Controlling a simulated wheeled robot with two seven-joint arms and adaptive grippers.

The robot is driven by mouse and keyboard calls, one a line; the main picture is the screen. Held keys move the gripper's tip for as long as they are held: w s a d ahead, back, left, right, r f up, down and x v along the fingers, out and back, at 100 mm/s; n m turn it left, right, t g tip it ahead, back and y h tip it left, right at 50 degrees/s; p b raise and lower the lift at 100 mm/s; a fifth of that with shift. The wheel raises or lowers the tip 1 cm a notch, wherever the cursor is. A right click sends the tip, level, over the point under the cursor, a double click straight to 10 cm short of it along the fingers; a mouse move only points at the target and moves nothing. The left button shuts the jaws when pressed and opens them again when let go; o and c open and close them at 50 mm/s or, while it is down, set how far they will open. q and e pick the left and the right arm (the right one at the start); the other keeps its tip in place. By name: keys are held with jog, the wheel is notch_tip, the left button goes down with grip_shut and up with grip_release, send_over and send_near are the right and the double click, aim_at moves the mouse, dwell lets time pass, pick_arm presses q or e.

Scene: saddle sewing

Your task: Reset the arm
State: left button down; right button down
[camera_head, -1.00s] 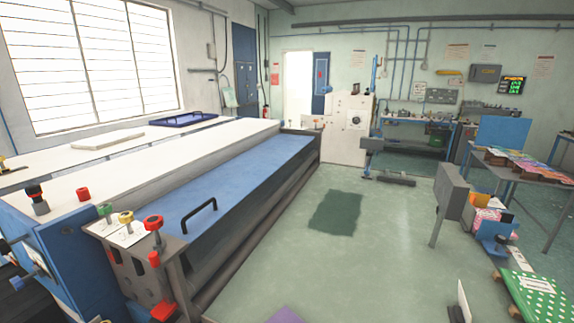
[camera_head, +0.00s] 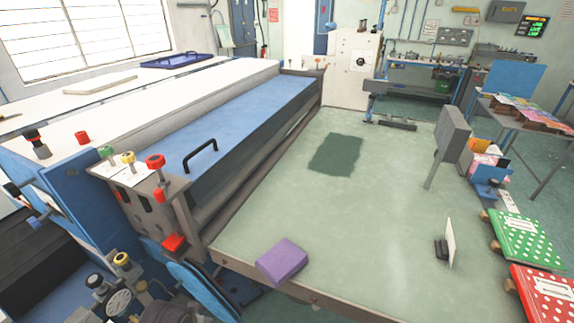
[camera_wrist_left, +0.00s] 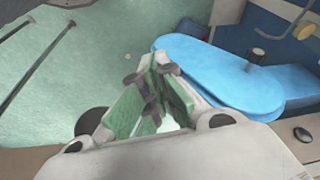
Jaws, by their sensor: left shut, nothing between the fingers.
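My left gripper (camera_wrist_left: 157,88) shows in the left wrist view, with its green-padded fingers shut and nothing between them. It points towards a greenish floor-like surface, with a blue rounded part (camera_wrist_left: 215,80) close beside the fingers on the right. Neither gripper shows in the head view, and my right gripper is in no view.
A long machine with a blue cover (camera_head: 225,115) and red knobs fills the left. A green table (camera_head: 350,220) stretches to the right, with a purple block (camera_head: 282,260) near its front edge. Green (camera_head: 525,240) and red (camera_head: 548,292) polka-dot pieces lie at the right. The table's middle is clear.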

pick_arm(q)
jog(key=s+f+g, duration=0.1)
jog(key=s+f, duration=0.1)
jog(key=f, duration=1.4)
jog(key=s+f, duration=0.2)
jog(key=f, duration=1.3)
jog(key=s+a+f, duration=0.2)
jog(key=s+f, duration=0.7)
jog(key=s, duration=0.2)
jog(key=s+a+f+g, duration=0.1)
jog(key=s+a+f, duration=0.1)
jog(key=s+f, duration=0.8)
jog(key=shift+s, duration=0.35)
jog(key=shift+a+f, duration=0.1)
